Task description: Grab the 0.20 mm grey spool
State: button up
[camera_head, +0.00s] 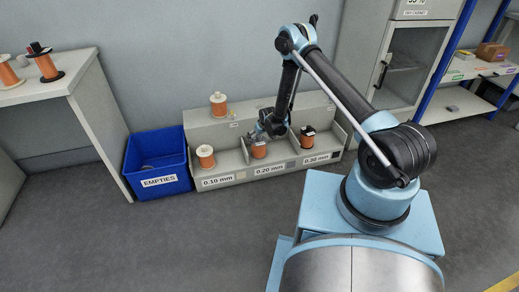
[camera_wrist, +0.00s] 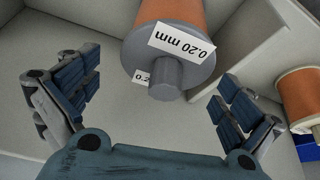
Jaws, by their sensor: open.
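The grey spool (camera_wrist: 180,62) with copper-orange wire fills the upper middle of the wrist view, and its end label reads 0.20 mm. In the head view the spool (camera_head: 259,150) sits in the middle compartment marked 0.20 mm, partly hidden by my gripper. My gripper (camera_head: 260,131) is open just above and beside it. In the wrist view my gripper (camera_wrist: 155,95) has its fingers spread to the left and right of the spool's grey end and hub. I see no finger clearly touching it.
The grey rack (camera_head: 232,178) has low dividers. A white-flanged spool (camera_head: 205,156) stands in the 0.10 mm compartment, a dark-flanged one (camera_head: 308,136) in the 0.30 mm one. Another spool (camera_head: 218,104) stands on the upper ledge. A blue EMPTIES bin (camera_head: 158,183) is to the left.

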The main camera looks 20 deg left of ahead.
jog(key=x, duration=0.4)
jog(key=shift+s+a, duration=0.1)
jog(key=shift+s, duration=0.2)
jog(key=shift+w+f, duration=0.2)
jog(key=shift+f, duration=0.25)
jog(key=c, duration=2.1)
jog(key=shift+o, duration=0.2)
jog(key=shift+r, duration=0.1)
